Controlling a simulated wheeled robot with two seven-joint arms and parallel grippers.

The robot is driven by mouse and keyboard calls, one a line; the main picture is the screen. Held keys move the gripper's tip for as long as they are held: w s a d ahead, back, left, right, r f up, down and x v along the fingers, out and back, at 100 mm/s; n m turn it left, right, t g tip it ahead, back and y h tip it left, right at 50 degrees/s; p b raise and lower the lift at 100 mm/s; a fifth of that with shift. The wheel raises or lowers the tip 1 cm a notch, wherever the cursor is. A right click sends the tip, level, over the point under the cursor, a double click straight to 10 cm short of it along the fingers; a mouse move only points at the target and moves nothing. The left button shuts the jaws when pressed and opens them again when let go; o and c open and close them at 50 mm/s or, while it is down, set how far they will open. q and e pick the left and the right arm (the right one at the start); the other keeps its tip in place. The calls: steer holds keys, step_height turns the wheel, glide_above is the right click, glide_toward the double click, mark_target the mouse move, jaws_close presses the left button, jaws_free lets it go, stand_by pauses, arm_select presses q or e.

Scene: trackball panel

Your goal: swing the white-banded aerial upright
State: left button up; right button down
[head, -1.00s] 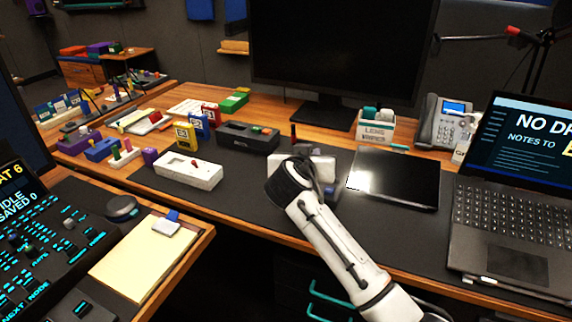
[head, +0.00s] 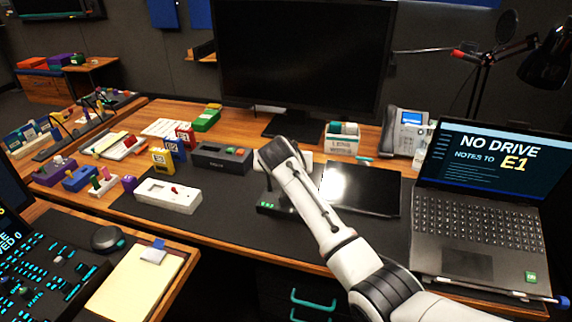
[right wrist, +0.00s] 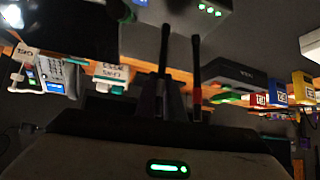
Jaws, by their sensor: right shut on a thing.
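In the head view a dark box (head: 267,208) with green lights stands on the desk mat, mostly hidden behind my right gripper (head: 280,152). In the right wrist view, which is upside down, two slim black aerials show: one (right wrist: 164,50) in line with the jaws, and a red-banded one (right wrist: 197,70) beside it. My right gripper's dark jaws (right wrist: 168,103) are shut on the first aerial. I cannot make out a white band; the jaws may cover it. Its tilt cannot be told. My left gripper is not in view.
A dark tablet (head: 360,189) lies right of the box, with a laptop (head: 475,235) beyond it. A white switch box (head: 168,196) and a dark case (head: 222,159) stand to the left. A monitor (head: 300,55) rises behind. The mat in front is clear.

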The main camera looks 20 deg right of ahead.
steer(key=c, duration=1.9)
jaws_free()
steer(key=shift+o, duration=0.2)
steer(key=v, duration=1)
steer(key=shift+r, duration=0.2)
steer(key=shift+s+f, duration=0.1)
steer(key=shift+s, duration=0.1)
